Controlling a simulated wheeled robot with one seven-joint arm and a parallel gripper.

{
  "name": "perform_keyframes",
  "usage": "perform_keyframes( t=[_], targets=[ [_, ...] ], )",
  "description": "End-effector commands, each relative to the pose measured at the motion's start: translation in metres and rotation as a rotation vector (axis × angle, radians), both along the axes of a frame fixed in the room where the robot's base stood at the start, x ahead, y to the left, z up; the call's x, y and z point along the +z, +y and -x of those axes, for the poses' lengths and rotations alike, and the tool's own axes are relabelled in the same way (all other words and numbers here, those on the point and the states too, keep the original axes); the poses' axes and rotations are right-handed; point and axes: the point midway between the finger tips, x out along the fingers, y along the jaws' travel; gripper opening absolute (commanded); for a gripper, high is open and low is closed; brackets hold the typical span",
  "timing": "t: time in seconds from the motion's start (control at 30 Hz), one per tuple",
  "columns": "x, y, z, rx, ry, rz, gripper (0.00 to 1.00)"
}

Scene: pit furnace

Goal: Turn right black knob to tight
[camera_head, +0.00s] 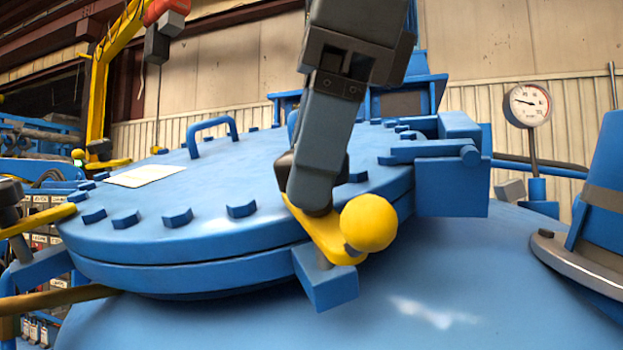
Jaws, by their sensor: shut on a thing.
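My gripper (314,185) points down at the right front of the blue round lid (190,215). It is shut on the right black knob (314,209), which is mostly hidden behind the fingers; only a dark lower part shows. The knob sits on a yellow lever (326,236) with a yellow ball (368,222) at its end. Below the lever is a blue clamp bracket (328,284) at the lid's rim. The pictures do not show how tight the knob is.
A second dark knob (11,200) with a yellow lever (38,220) is at the left edge. The lid bears bolts, a blue handle (212,130) and a white sheet (145,176). A blue hinge block (452,185) and a gauge (526,103) stand to the right.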

Motion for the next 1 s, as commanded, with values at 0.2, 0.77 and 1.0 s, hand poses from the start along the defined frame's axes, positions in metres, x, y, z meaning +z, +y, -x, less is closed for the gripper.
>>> perform_keyframes(
  t=[0.2,0.77,1.0],
  targets=[
    [-0.0006,-0.0002,0.0001,-0.044,-0.008,-0.016,0.29],
    [0.0002,-0.0001,0.0001,-0.054,-0.008,-0.020,0.69],
    [0.0001,-0.0001,0.0000,-0.053,-0.008,-0.020,0.80]
  ],
)
